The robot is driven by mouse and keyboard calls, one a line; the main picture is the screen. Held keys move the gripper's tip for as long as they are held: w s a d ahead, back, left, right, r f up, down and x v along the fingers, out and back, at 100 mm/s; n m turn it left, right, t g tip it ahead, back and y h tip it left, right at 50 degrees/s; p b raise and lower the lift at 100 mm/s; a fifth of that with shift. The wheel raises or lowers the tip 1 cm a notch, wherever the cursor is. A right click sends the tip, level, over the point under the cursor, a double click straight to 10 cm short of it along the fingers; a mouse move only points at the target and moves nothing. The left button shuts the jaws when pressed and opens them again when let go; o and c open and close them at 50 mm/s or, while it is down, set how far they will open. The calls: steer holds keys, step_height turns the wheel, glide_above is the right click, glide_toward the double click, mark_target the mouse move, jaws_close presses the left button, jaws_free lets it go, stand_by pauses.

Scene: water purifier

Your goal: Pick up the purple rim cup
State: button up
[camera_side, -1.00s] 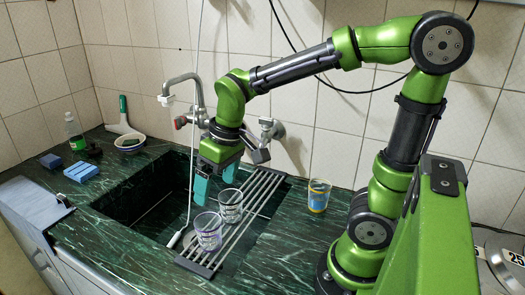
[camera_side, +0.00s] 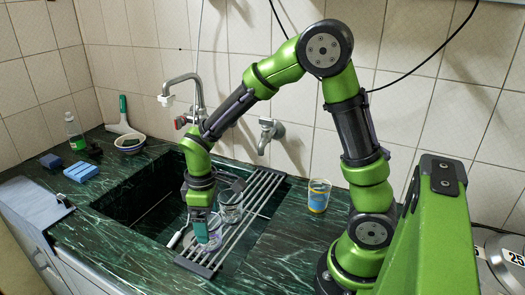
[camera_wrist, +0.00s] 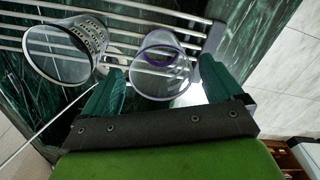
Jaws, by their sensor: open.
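The purple rim cup (camera_wrist: 158,66) is a clear glass with a purple ring, standing on the metal rack. In the side view the purple rim cup (camera_side: 215,236) is partly hidden behind my gripper (camera_side: 206,229). In the wrist view my gripper (camera_wrist: 162,85) is open, with one green finger on each side of the cup's near part. I cannot tell whether either finger touches it.
A second clear cup with dark markings (camera_wrist: 65,50) stands close beside it on the rack (camera_side: 262,193), also seen in the side view (camera_side: 230,208). A yellow-and-blue patterned glass (camera_side: 318,195) is on the counter at right. The open sink (camera_side: 150,205) lies left.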

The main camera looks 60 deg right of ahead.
steer(key=shift+f, duration=3.05)
steer(key=c, duration=1)
steer(key=w+d+r+m, duration=0.1)
steer(key=d+r+m, duration=0.1)
steer(key=r, duration=0.7)
steer(key=w+d+r+m, duration=0.1)
steer(key=d+r+m, duration=0.1)
steer(key=r, duration=0.7)
steer(key=a+f+n, duration=0.1)
steer(key=f, duration=0.1)
steer(key=s+a+f+n, duration=0.1)
steer(key=f, duration=0.2)
steer(key=s+a+f+n, duration=0.1)
steer(key=a+f+n, duration=0.1)
steer(key=f, duration=0.1)
